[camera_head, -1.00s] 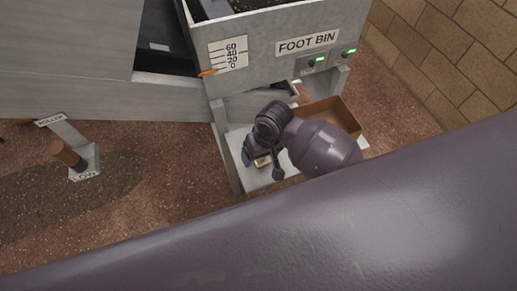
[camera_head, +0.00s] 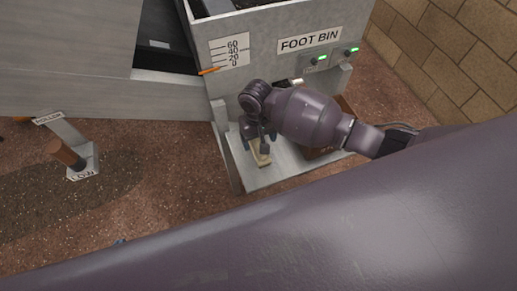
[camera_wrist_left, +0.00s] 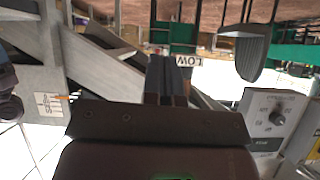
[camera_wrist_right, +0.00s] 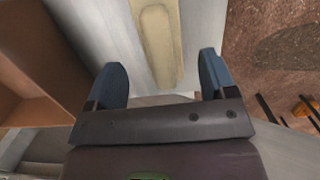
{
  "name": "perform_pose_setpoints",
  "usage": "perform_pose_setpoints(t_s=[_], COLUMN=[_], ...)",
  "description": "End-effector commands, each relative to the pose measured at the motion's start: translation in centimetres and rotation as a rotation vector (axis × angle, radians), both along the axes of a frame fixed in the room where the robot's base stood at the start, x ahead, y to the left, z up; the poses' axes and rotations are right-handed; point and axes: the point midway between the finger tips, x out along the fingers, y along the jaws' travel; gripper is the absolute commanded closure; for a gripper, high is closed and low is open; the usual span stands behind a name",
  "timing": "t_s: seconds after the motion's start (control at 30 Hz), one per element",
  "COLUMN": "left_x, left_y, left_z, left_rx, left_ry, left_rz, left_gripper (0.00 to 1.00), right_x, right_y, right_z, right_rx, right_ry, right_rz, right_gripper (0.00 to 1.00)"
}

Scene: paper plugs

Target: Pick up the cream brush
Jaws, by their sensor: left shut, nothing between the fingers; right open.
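The cream brush (camera_head: 261,153) lies on a grey metal shelf (camera_head: 262,180) below the foot bin. In the right wrist view the cream brush (camera_wrist_right: 160,45) runs lengthwise ahead of the gap between the fingers. My right gripper (camera_head: 257,140) is over the near part of the shelf at the brush. Its blue fingertips (camera_wrist_right: 162,75) are wide apart, with nothing clasped between them. My left gripper (camera_wrist_left: 167,75) shows in the left wrist view with its fingers together and empty, away from the brush.
A brown open box (camera_wrist_right: 30,75) stands beside the brush on the shelf, partly hidden by my right arm in the head view. The foot bin (camera_head: 290,55) rises behind. A roller post (camera_head: 66,155) stands at the left on the reddish floor.

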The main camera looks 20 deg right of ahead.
Motion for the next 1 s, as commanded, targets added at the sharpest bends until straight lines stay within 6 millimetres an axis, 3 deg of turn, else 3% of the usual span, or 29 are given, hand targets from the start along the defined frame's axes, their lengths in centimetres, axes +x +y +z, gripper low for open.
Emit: perform_pose_setpoints(t_s=[0.17,0.5,0.77,1.0], left_x=[-0.1,-0.4,-0.1,-0.1], left_y=[0.0,-0.1,-0.2,-0.2], left_z=[-0.3,-1.3,-1.0,-1.1], left_rx=[-0.001,-0.002,-0.002,-0.002], left_ry=[0.004,0.013,0.009,0.01], left_rz=[0.0,-0.001,-0.003,-0.002], left_gripper=[1.0,1.0,1.0,1.0], right_x=[-0.2,-0.9,-0.9,-0.9], right_y=[0.1,0.1,0.1,0.1], right_z=[-1.0,-5.2,-5.3,-5.3], right_rx=[0.0,0.0,0.001,0.001], right_ry=[0.0,0.002,-0.003,-0.003], right_rz=[0.001,0.0,0.0,0.0], right_gripper=[0.22,0.22,0.22,0.59])
